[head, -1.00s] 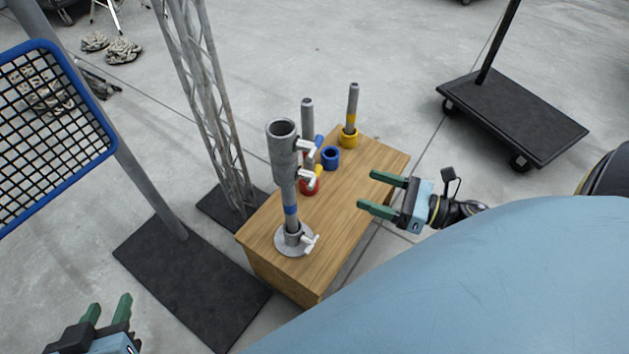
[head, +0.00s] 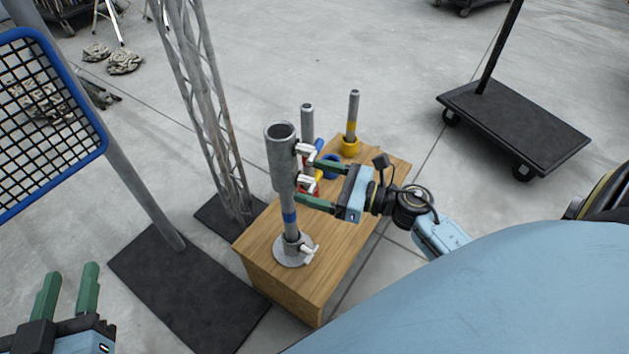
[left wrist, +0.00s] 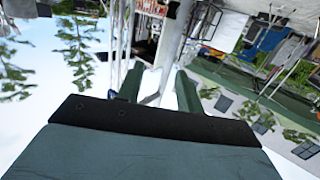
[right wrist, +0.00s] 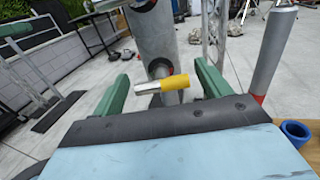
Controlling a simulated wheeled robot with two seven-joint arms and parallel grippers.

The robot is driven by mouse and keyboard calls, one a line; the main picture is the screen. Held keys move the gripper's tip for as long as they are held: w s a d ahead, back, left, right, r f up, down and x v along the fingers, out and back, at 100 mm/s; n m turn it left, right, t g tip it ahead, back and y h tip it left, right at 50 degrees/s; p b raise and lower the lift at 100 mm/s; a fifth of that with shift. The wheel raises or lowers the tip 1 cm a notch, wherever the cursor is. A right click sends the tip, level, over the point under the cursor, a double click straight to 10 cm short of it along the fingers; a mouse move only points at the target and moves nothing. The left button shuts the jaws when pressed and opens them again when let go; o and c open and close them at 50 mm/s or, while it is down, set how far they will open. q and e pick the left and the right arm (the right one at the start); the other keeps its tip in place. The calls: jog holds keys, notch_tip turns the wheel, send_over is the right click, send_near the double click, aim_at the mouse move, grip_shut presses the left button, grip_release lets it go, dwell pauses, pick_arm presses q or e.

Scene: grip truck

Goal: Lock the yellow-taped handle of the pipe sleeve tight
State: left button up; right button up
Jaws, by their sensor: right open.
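The grey pipe sleeve (head: 281,155) stands upright over a thinner pipe with a blue band (head: 289,216), on a round base on the wooden box. Two pale handles stick out of its right side. The lower one carries the yellow-taped grip (right wrist: 176,84), seen in the right wrist view between my open fingers, apart from both. My right gripper (head: 308,180) is open beside the sleeve, fingers pointing at it, one above the other in the head view. My left gripper (head: 69,274) is open and empty at the lower left, away from the box.
The wooden box (head: 345,225) also holds a blue ring (right wrist: 297,131), a grey pipe (right wrist: 275,45) with a red base and a yellow-based pipe (head: 353,115). A metal truss (head: 207,115) and blue-framed mesh (head: 45,110) stand left. A black cart (head: 515,125) stands right.

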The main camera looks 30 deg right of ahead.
jog(key=shift+w+a, duration=0.15)
jog(key=shift+w, duration=0.05)
jog(key=c, duration=1)
